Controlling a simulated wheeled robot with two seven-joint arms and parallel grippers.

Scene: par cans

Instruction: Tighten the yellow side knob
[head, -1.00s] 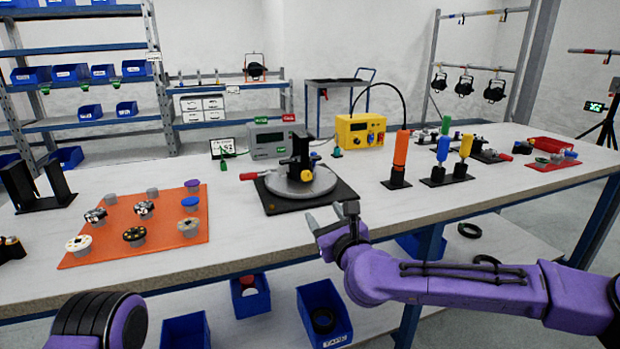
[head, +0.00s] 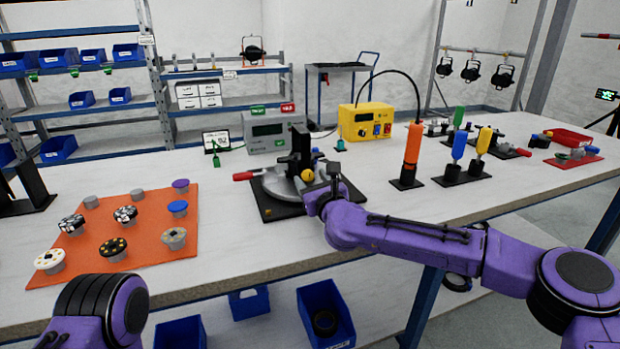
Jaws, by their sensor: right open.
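The yellow side knob (head: 307,175) is a small ball shape low on the black upright block (head: 301,150) of the round grey fixture (head: 277,186). The fixture sits on a black base plate (head: 268,213) and has a red-handled lever at its left. My right gripper (head: 313,190) is open and reaches in over the front right of the fixture, close to the knob. I cannot tell whether the fingers touch the knob. The gripper hides part of the fixture's right side. Only a purple link of my left arm shows at the bottom left; its gripper is out of view.
An orange mat (head: 125,236) with several round-topped knobs lies to the left. A grey meter (head: 270,131) and a yellow power box (head: 367,123) stand behind. An orange screwdriver (head: 411,150) and blue and yellow tools stand to the right. The table's front strip is clear.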

